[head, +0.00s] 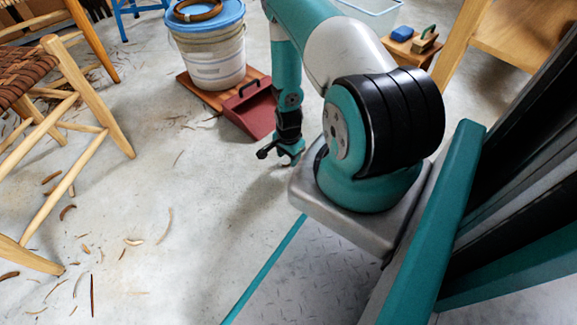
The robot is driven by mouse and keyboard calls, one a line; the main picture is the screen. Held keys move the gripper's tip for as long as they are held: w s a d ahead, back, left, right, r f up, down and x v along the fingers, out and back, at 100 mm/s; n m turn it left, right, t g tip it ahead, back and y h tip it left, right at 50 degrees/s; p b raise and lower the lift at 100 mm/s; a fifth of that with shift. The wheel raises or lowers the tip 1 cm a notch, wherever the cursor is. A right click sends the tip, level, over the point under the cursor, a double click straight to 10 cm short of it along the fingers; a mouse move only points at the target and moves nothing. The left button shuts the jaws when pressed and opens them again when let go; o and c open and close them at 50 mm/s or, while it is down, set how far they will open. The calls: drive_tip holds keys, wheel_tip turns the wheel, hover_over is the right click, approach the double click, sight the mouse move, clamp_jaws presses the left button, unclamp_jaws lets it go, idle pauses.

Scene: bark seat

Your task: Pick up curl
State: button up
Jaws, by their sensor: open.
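Several bark or wood curls lie scattered on the concrete floor in the head view. A pale curved curl (165,226) lies left of my gripper, a light one (134,242) lies lower left, and a brown one (67,212) lies beside the chair. I cannot tell which one the task names. My gripper (279,157) hangs low over the floor near the middle, its black fingers open. No curl shows between the fingers. The floor right behind my gripper is partly hidden by my arm.
A red dustpan (251,112) lies just behind my gripper. Behind it a white bucket (215,60) with a blue lid stands on a wooden board (191,90). A woven-seat wooden chair (105,125) stands at left. A small wooden stool (408,52) with brushes is at back right.

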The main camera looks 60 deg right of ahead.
wheel_tip(320, 180, down, 2)
drive_tip(key=shift+f+b, duration=0.1)
drive_tip(key=shift+b, duration=0.2)
clamp_jaws()
drive_tip(key=shift+r, duration=0.2)
